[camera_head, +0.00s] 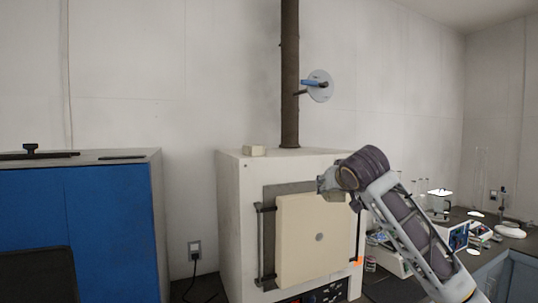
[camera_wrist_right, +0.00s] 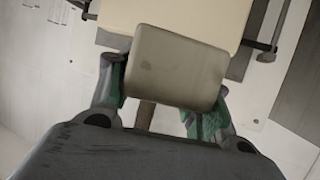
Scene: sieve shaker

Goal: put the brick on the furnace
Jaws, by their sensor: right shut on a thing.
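The furnace (camera_head: 230,215) is a white box with a cream front door (camera_head: 300,240), and it stands in the middle of the head view. My right gripper (camera_head: 324,185) is in front of the upper right of the door, below the level of the furnace top. In the right wrist view the right gripper (camera_wrist_right: 165,90) is shut on a pale beige brick (camera_wrist_right: 178,68), with a green-padded finger on each side. In the head view I cannot make out this held brick. My left gripper is not in view.
A blue cabinet (camera_head: 110,230) stands left. A bench with lab devices (camera_head: 440,205) is right. Most of the furnace top looks clear.

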